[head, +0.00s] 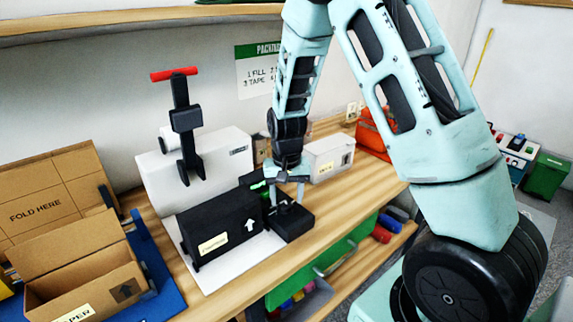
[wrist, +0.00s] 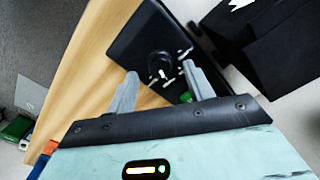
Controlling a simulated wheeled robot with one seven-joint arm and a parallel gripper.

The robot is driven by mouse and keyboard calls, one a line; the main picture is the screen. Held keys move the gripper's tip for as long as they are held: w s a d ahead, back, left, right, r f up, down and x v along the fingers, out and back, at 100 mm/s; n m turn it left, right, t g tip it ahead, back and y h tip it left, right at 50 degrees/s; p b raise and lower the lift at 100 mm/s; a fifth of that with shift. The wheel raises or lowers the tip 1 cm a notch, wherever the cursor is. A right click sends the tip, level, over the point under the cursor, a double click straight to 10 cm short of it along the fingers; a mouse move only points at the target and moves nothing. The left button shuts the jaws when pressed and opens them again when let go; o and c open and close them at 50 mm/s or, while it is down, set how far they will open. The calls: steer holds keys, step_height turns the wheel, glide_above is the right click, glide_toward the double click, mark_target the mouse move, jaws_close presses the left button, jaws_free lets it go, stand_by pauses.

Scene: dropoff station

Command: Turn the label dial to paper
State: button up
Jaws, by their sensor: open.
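The label dial (wrist: 159,62) is a round black knob with a light mark on it, on top of a low black box (wrist: 128,38). Short white marks lie around the knob; their lettering is too small to read. In the head view the box (head: 291,224) sits at the front right of the black machine. My gripper (wrist: 160,72) is open, with one grey finger to each side of the knob as the wrist view shows it. In the head view my gripper (head: 288,185) is over the box, pointing down. I cannot tell whether the fingers touch the knob.
The black machine (head: 222,222) with a white arrow stands left of the dial box. A white case with a red-handled press (head: 180,115) stands behind it. Open cardboard boxes (head: 85,265) are at the left. A small white box (head: 330,157) is behind right. Bare wood (head: 345,205) lies to the right.

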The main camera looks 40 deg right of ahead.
mark_target(286, 205)
step_height(286, 205, up, 15)
steer(key=shift+r+b, duration=0.2)
steer(key=shift+b, duration=0.25)
stand_by(0.3)
